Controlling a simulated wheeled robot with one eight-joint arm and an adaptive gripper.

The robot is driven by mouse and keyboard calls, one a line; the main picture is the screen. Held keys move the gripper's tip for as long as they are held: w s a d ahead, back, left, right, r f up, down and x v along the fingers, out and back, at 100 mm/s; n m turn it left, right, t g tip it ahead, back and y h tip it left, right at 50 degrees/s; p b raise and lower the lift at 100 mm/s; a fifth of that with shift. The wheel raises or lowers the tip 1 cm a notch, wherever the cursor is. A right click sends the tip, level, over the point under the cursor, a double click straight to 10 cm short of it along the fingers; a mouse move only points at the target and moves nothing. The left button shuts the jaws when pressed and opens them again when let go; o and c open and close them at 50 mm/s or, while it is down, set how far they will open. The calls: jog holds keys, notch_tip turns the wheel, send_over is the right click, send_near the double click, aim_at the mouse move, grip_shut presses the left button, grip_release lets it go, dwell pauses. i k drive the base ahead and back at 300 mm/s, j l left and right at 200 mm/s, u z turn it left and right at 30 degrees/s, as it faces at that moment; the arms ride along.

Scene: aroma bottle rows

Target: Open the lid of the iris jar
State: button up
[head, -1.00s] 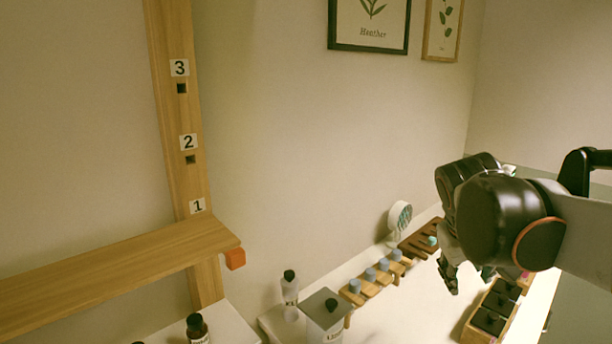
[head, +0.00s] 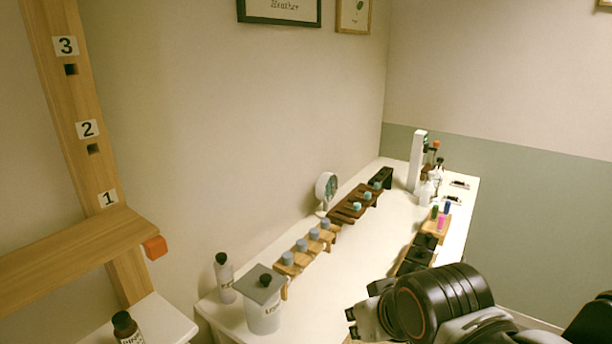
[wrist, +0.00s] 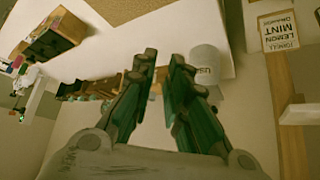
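A white jar (head: 263,318) stands at the near left corner of the white table in the head view. A white jar (wrist: 206,62) also shows in the wrist view, just right of the fingertips. My gripper (head: 354,322) is to the right of the jar in the head view, apart from it. In the wrist view my gripper (wrist: 164,60) is open, with nothing between its green fingers.
A clear bottle (head: 223,277) with a black cap stands just left of the jar. A wooden rack (head: 308,246) of grey-capped bottles lies behind it. A wooden shelf (head: 75,255) juts in at the left. The middle of the table is clear.

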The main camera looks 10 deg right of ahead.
aim_at(427, 240)
jog(key=l, duration=0.35)
jog(key=k+l, duration=0.15)
jog(key=l, duration=0.25)
jog(key=i+l+z, duration=0.1)
jog(key=i+l, duration=0.4)
jog(key=l, duration=0.1)
